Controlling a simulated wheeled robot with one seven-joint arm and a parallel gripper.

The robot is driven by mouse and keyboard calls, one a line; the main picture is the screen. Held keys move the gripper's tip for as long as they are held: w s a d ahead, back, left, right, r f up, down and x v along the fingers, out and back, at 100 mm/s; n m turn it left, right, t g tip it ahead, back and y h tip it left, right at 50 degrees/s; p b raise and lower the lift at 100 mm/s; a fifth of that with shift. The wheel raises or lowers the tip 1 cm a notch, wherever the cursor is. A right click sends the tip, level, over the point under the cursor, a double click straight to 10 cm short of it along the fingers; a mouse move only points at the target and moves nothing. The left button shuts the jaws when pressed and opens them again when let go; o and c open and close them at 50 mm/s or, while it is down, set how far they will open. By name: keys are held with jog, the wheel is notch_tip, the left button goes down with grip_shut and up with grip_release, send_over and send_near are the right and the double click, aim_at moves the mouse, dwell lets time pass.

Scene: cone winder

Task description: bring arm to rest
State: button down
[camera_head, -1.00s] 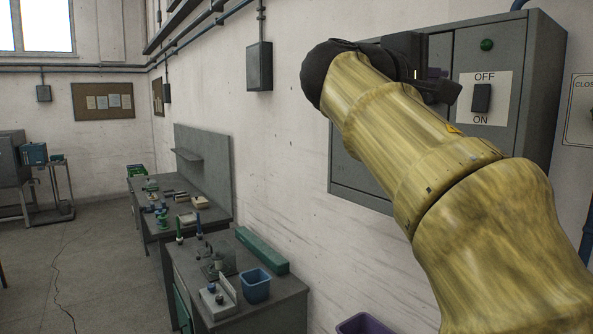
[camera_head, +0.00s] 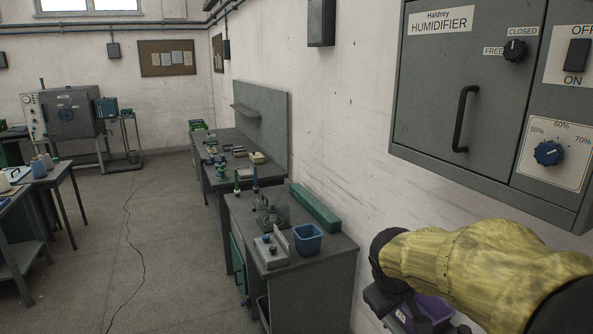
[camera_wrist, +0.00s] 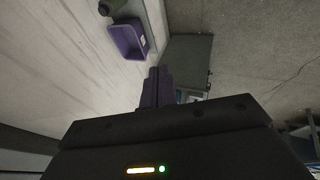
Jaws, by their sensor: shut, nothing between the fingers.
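My arm is low at the bottom right of the head view, in front of the wall and below the grey humidifier cabinet (camera_head: 430,110). My gripper (camera_wrist: 157,80) shows in the wrist view with its dark fingers together and nothing between them. In the head view its dark body is partly hidden by my yellow arm, and its fingertips are hard to make out. The gripper is apart from the cabinet and appears to touch nothing.
A purple bin (camera_head: 430,312) sits below my arm; it also shows in the wrist view (camera_wrist: 127,40). A grey workbench (camera_head: 335,245) with a blue bin (camera_head: 307,239) stands left of it. The cabinet has a protruding handle (camera_head: 465,120). Floor at the left is open.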

jog(key=s+a+f+m+g+y, duration=0.1)
jog(key=s+a+f+m, duration=0.1)
jog(key=s+f, duration=0.4)
jog(key=s+a+f+m+g+y, duration=0.1)
jog(key=s+a+f+m, duration=0.1)
jog(key=s+f, duration=0.3)
jog(key=shift+s+f+m+y, duration=0.4)
jog(key=shift+f+m, duration=0.3)
jog(key=shift+f, duration=0.05)
jog(key=shift+w, duration=0.1)
